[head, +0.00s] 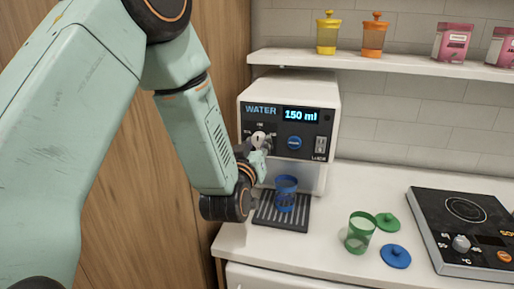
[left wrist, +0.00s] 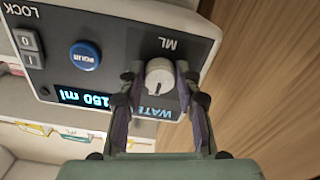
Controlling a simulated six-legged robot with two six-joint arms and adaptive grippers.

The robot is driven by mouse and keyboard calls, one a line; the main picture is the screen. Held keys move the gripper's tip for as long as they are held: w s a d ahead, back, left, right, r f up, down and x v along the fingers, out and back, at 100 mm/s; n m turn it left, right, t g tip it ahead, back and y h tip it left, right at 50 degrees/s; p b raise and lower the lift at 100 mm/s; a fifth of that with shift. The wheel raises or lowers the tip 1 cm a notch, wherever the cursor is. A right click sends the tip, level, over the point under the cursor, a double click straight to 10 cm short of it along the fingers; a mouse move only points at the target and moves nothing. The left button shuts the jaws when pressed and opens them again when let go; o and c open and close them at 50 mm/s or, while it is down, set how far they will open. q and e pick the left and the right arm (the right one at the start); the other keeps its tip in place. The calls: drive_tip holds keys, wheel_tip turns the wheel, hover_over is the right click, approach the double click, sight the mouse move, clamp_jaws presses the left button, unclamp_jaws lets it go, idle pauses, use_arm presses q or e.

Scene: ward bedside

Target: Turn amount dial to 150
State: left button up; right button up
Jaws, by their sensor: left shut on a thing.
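The water dispenser (head: 290,100) stands on the counter against the wall, and its display (head: 300,115) reads 150 ml. The amount dial (left wrist: 160,78) is a pale round knob marked ML on the dark front panel. My left gripper (left wrist: 158,82) is shut on the dial, one finger on each side of it. In the head view the left gripper (head: 260,150) is at the panel's left side, partly hidden by my own arm. A blue POUR button (left wrist: 85,56) and a lock switch (left wrist: 28,48) are on the same panel. My right gripper is not in view.
A blue cup (head: 286,193) stands on the drip tray (head: 280,216) below the dial. A green cup (head: 360,232), green lid (head: 387,222) and blue lid (head: 395,256) are on the counter. A hot plate (head: 466,238) is at right. A shelf (head: 380,64) with jars is above.

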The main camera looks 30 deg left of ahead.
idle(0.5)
use_arm(q)
drive_tip(key=o, duration=1.1)
drive_tip(key=shift+o, duration=0.2)
drive_tip(key=v, duration=0.7)
drive_tip(key=shift+s, duration=0.25)
drive_tip(key=shift+r, duration=0.1)
drive_tip(key=s+d+f+m+g+h+b, duration=0.1)
drive_tip(key=s+d+f+g, duration=0.15)
drive_tip(key=f, duration=0.55)
drive_tip(key=s+d+f+m+g+h+b, duration=0.1)
drive_tip(key=s+f+g+h+b, duration=0.15)
drive_tip(key=f, duration=0.65)
drive_tip(key=s+d+f+m+g+h+b, duration=0.1)
drive_tip(key=s+f+m+g, duration=0.2)
drive_tip(key=f, duration=0.5)
drive_tip(key=s+d+f+g+b, duration=0.2)
drive_tip(key=s+f+g+b, duration=0.6)
drive_tip(key=s+f, duration=1.6)
drive_tip(key=shift+s+d+m+g+b, duration=0.3)
drive_tip(key=shift+g+b, duration=0.1)
drive_tip(key=shift+g, duration=0.3)
